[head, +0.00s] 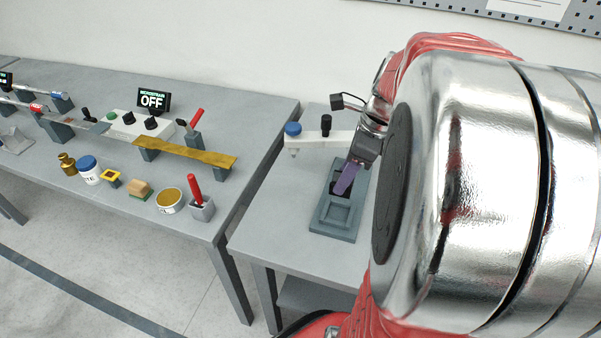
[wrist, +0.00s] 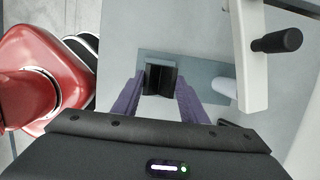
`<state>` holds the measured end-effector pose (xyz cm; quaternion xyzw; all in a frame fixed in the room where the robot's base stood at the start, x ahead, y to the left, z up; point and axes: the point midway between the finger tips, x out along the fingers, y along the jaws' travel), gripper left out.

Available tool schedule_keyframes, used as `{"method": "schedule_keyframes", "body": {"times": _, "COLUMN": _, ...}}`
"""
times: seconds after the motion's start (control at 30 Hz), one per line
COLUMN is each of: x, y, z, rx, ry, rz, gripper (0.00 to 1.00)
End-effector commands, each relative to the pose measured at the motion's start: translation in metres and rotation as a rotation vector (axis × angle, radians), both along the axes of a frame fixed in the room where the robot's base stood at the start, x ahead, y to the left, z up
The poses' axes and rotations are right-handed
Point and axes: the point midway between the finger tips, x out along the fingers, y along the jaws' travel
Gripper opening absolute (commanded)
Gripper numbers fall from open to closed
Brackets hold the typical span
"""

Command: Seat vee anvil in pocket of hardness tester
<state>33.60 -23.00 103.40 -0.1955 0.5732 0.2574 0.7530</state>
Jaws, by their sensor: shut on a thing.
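My gripper (head: 345,180) has purple fingers and reaches down over a grey-blue base with recesses (head: 335,225). In the wrist view the fingers (wrist: 160,95) are shut on a dark block with a vee-like groove, the vee anvil (wrist: 160,78). The anvil is over the grey-blue base (wrist: 207,70) there. I cannot tell whether it touches the base or hangs above it. In the head view the fingers and wrist hide it. The hardness tester (head: 320,138) has a white arm with a blue knob and a pale cone under its end.
The white arm with a black handle (wrist: 278,40) stands close to the right of my gripper in the wrist view. To the left in the head view, a separate bench (head: 130,190) holds jars, a yellow bar and a control box. A gap separates the two tables.

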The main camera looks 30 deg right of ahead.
Motion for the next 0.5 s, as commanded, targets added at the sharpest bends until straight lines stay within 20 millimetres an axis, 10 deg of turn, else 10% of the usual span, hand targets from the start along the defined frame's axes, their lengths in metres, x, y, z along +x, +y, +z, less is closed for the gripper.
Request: {"method": "schedule_keyframes", "body": {"times": 0.5, "x": -0.002, "y": -0.001, "z": -0.014, "rx": 0.002, "ry": 0.002, "rz": -0.006, "gripper": 0.0}}
